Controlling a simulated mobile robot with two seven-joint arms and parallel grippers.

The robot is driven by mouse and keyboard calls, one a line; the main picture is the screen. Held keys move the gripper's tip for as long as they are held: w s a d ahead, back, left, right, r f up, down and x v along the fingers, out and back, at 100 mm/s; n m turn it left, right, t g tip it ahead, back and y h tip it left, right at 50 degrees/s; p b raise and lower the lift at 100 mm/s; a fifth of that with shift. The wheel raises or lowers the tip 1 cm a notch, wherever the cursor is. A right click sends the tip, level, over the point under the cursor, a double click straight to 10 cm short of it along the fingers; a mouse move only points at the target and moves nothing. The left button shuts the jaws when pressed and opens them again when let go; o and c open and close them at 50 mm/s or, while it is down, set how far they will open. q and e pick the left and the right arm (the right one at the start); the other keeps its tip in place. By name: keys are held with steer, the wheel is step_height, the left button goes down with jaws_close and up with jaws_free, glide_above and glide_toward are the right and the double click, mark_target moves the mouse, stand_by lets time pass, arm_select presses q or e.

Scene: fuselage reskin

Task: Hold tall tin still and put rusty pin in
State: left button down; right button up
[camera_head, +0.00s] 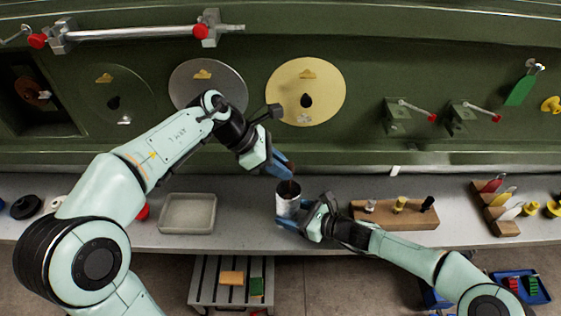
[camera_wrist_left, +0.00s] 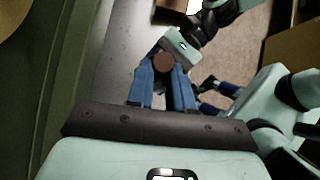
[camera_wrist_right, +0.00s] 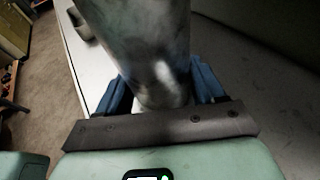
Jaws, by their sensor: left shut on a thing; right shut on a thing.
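The tall tin (camera_head: 288,207) is a grey metal cylinder standing upright near the bench's front edge. My right gripper (camera_head: 295,222) is shut on it from the right and front. The tin (camera_wrist_right: 155,55) fills the middle of the right wrist view between the blue fingers. My left gripper (camera_head: 282,170) is above the tin, shut on the rusty pin (camera_head: 290,187). The pin's round brown end (camera_wrist_left: 163,64) shows between the fingertips in the left wrist view. The pin is over the tin's mouth; I cannot tell whether its lower end is inside.
A grey tray (camera_head: 187,213) lies on the bench to the left. A wooden block (camera_head: 395,214) with several pegs stands to the right of the tin. A rack with coloured tags (camera_head: 497,207) is farther right. The green wall panel (camera_head: 370,150) rises behind.

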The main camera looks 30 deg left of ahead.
arm_select(q)
steer(key=shift+s+f, duration=0.1)
steer(key=shift+f, duration=1.45)
steer(key=c, duration=0.9)
jaws_free()
steer(key=shift+r, duration=0.15)
arm_select(e)
steer(key=o, duration=0.9)
arm_select(q)
step_height(320, 180, up, 8)
steer(key=shift+f, duration=0.1)
arm_select(e)
steer(key=shift+d, duration=0.1)
